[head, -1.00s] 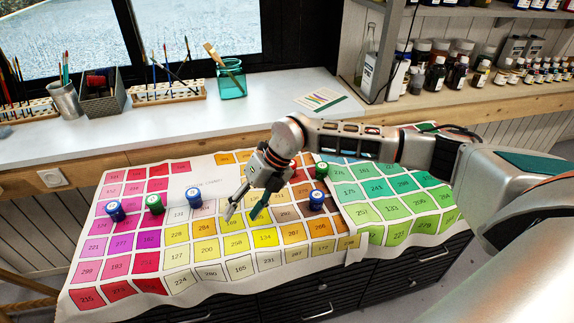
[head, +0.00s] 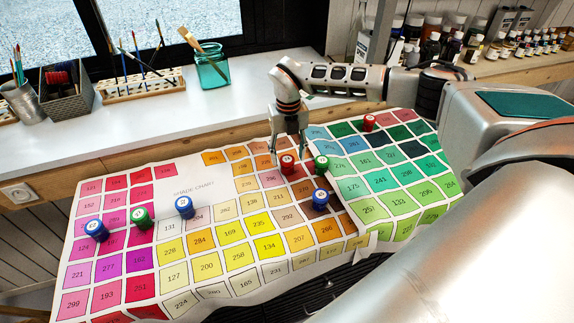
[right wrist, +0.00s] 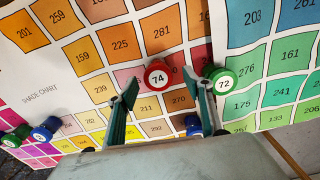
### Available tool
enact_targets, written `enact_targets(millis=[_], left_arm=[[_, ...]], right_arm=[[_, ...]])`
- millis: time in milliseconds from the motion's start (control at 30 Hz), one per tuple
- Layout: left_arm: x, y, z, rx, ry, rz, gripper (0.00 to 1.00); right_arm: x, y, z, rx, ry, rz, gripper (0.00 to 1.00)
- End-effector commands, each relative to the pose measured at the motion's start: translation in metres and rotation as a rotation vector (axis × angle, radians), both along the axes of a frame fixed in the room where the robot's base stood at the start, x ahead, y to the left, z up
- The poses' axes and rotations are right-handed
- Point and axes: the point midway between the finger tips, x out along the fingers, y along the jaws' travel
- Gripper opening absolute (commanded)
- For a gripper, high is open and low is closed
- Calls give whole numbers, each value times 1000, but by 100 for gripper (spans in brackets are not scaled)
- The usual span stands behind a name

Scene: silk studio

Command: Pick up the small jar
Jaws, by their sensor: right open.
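Several small round jars with numbered lids stand on the shade chart (head: 190,188). A red jar (head: 288,166) is right by my right gripper (head: 288,151); in the right wrist view this red jar (right wrist: 157,75), numbered 74, shows between and just beyond the fingertips. The right gripper (right wrist: 164,86) is open, pointing down, with nothing held. I cannot tell whether a finger touches the jar. A green jar (head: 321,163), numbered 72 in the right wrist view (right wrist: 223,81), stands close to its right. A blue jar (head: 320,200) is nearer the front. My left gripper is not in view.
Another red jar (head: 369,122) stands at the chart's back right. Two blue jars (head: 97,230) and a green jar (head: 141,217) stand at the left. Behind is a white counter (head: 150,125) with brush holders and a teal glass jar (head: 211,72).

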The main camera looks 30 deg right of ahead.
Motion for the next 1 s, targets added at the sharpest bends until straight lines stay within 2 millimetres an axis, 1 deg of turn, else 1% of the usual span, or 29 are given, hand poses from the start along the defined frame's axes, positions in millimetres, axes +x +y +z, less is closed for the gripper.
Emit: enact_targets(millis=[33,100,200,433,467,500,567,600,1000], left_arm=[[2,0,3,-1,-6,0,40],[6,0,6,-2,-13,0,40],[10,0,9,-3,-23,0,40],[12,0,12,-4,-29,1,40],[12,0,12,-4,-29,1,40],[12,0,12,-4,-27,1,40],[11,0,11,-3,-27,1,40],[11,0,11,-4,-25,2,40],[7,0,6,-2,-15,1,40]], right_arm=[[-1,2,-9,1,3,2,51],[-1,2,-20,0,4,0,51],[0,2,-30,1,2,1,51],[0,2,-33,1,0,2,51],[0,2,-33,1,0,2,46],[0,2,-33,1,1,2,35],[0,2,-33,1,1,2,20],[0,2,-33,1,0,2,9],[1,2,-30,2,-2,2,8]])
